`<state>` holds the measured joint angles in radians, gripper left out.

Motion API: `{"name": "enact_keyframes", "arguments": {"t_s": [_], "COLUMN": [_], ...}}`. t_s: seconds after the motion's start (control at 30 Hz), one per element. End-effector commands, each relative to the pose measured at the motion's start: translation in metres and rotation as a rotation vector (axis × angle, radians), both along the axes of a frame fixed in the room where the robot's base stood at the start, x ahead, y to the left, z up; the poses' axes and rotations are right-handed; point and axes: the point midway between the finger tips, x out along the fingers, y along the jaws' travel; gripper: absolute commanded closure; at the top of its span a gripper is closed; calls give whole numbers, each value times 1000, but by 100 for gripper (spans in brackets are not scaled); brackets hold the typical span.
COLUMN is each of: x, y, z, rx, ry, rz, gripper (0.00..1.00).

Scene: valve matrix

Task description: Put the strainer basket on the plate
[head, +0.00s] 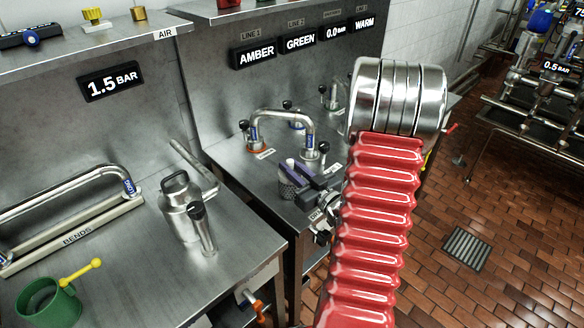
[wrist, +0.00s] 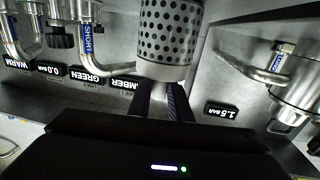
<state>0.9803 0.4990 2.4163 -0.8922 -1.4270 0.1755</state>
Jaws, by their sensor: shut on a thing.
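The strainer basket (wrist: 170,32) is a metal cylinder with round holes and a plain band, in the top middle of the wrist view. My gripper (wrist: 165,95) is shut on it, its dark purplish fingers at the plain band. In the head view my gripper (head: 296,168) is over the middle bench, and the perforated basket (head: 288,187) shows beside the fingers, partly hidden. Whether the basket touches the bench I cannot tell. I cannot make out a plate in either view.
A bent pipe (head: 282,115) with valves stands on the bench behind the gripper. On the left bench are a metal flask (head: 182,208), a green cup (head: 48,303) and a rack labelled BENDS (head: 75,236). My red arm hides part of the bench's right side.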

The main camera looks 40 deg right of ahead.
Motion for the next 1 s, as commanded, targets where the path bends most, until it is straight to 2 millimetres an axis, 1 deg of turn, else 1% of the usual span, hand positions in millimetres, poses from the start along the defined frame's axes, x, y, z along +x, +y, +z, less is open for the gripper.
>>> {"name": "enact_keyframes", "arguments": {"t_s": [0.23,0.27,0.5,0.53,0.87,1.0], "x": [0,0,0,0,0,-2], "y": [0,0,0,0,0,3], "z": [-1,-2,-2,-2,1,1], "rx": [0,1,0,0,-1,0], "ry": [-1,0,0,0,-1,0], "rz": [0,0,0,0,0,4], "gripper": [100,82,65,64,64,64]}}
